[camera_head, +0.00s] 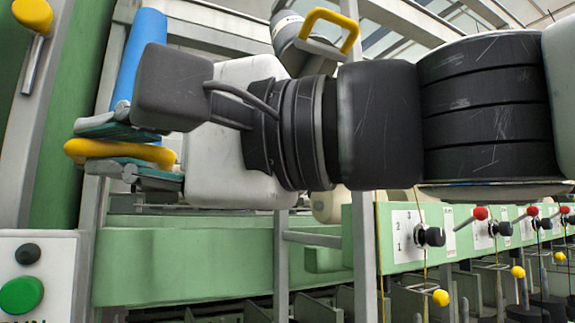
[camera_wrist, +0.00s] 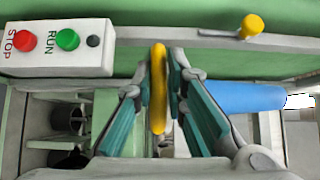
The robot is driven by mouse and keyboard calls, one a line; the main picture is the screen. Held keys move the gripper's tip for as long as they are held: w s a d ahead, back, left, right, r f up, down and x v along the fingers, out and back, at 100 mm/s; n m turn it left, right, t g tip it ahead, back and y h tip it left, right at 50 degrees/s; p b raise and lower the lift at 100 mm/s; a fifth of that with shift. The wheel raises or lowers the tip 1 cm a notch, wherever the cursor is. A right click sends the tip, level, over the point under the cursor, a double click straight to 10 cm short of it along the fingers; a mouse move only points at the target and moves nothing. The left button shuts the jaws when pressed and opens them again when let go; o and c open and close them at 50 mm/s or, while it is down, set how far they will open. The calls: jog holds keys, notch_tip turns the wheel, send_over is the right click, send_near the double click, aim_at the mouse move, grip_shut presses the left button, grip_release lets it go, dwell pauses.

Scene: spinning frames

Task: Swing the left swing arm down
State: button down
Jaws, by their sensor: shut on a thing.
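A yellow swing-arm handle (camera_head: 120,152) is at the left of the head view, between the teal-padded fingers of my gripper (camera_head: 88,147). The handle also shows edge-on in the wrist view (camera_wrist: 158,95), where the fingers of my gripper (camera_wrist: 160,65) close on it from both sides. My gripper is shut on it. The rest of this swing arm is mostly hidden behind my gripper and wrist. A second yellow handle (camera_head: 328,25) shows at the top middle of the head view, apart from my gripper, partly behind my arm.
A blue roller (camera_head: 145,45) stands just behind my gripper. A control box (camera_head: 60,255) with a green button (camera_head: 20,295) is at lower left; its red STOP button (camera_wrist: 25,41) shows in the wrist view. A yellow-knobbed lever (camera_head: 33,15) is at upper left. Green frame rails (camera_head: 220,265) run below.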

jog(key=shift+w+f, duration=0.15)
jog(key=shift+w, duration=0.15)
jog(key=c, duration=1.7)
grip_release()
jog(key=shift+o, duration=0.2)
jog(key=shift+s+d, duration=0.15)
jog(key=v, duration=1.1)
jog(key=shift+d, duration=0.3)
